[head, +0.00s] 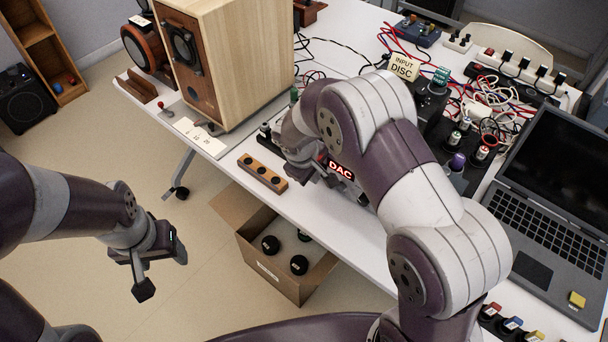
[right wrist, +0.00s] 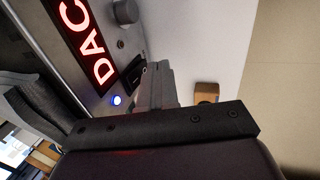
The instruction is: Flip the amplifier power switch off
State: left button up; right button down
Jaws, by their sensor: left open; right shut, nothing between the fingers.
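A device with a lit red DAC sign (head: 341,169) stands on the white table, mostly hidden behind my right arm. In the right wrist view its front shows the DAC sign (right wrist: 88,42), a round knob (right wrist: 125,12), a blue light (right wrist: 116,100) and a dark switch-like part (right wrist: 133,72). My right gripper (right wrist: 157,72) is shut and empty, its fingertips close to that dark part; I cannot tell whether they touch. Whether this device is the amplifier, and how its switch is set, I cannot tell. My left gripper (head: 150,268) is open and empty over the floor.
A wooden speaker (head: 245,60) stands on the table at the left. A wooden block with holes (head: 262,172) lies by the front edge. A cardboard box (head: 270,278) is below. A laptop (head: 550,200) and tangled cables (head: 490,100) fill the right side.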

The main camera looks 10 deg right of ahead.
jog(key=shift+w+d, duration=0.2)
jog(key=shift+d, duration=0.05)
jog(key=shift+w+d+f, duration=0.15)
jog(key=shift+w+d, duration=0.05)
jog(key=shift+d, duration=0.05)
dwell(0.3)
jog(key=shift+r+p, duration=0.7)
jog(key=shift+r, duration=0.1)
jog(key=shift+a, duration=0.15)
